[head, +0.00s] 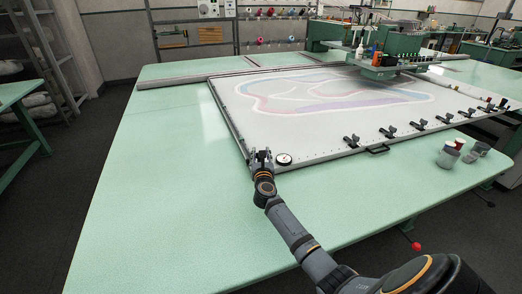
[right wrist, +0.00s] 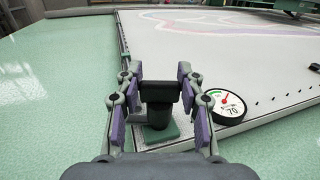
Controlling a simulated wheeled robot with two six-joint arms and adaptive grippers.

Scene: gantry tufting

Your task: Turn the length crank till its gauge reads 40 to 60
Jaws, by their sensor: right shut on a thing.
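My right gripper (head: 261,158) is at the near left corner of the framed white cloth. In the right wrist view the gripper (right wrist: 160,100) has its purple-padded fingers on either side of the black crank knob (right wrist: 160,92), shut on it. The knob stands above a green base (right wrist: 160,134); the crank's arm is mostly hidden. Just right of it is the round white gauge (right wrist: 226,107) with a black rim and red needle; it appears to show 70. In the head view the gauge (head: 284,159) is small and unreadable. My left gripper is out of view.
The frame (head: 228,122) holds white cloth with a pink and blue outline. Several black clamps (head: 388,132) line its near edge. A tufting head (head: 388,60) hangs over the far right. Cups (head: 447,157) stand at right. The green table (head: 165,190) is clear at left.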

